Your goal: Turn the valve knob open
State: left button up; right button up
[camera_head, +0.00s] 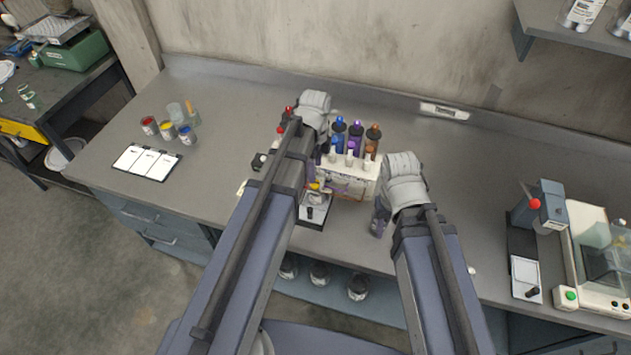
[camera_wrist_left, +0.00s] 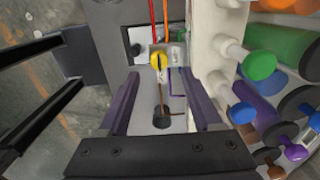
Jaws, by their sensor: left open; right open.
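A yellow knob (camera_wrist_left: 158,61), which I take to be the valve knob, shows in the left wrist view on the dispenser's front, with a dark-ended lever (camera_wrist_left: 162,121) below it. The yellow knob also shows in the head view (camera_head: 314,187), close beside my left arm. My left gripper (camera_wrist_left: 159,76) is open, its two purple fingers on either side of the knob's line; I cannot tell whether they touch it. My right gripper (camera_head: 379,217) is open and empty, near the bench's front, right of the dispenser.
The white dispenser (camera_head: 358,185) carries several coloured canisters (camera_head: 356,132). Small paint pots (camera_head: 168,131) and a white card panel (camera_head: 146,162) stand left on the grey bench (camera_head: 235,100). A machine with a green button (camera_head: 570,295) stands far right.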

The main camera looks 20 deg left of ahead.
aim_at(315, 184)
pick_arm(q)
notch_tip(315, 184, down, 6)
jog(key=b, duration=0.5)
jog(key=shift+c, duration=0.3)
grip_shut()
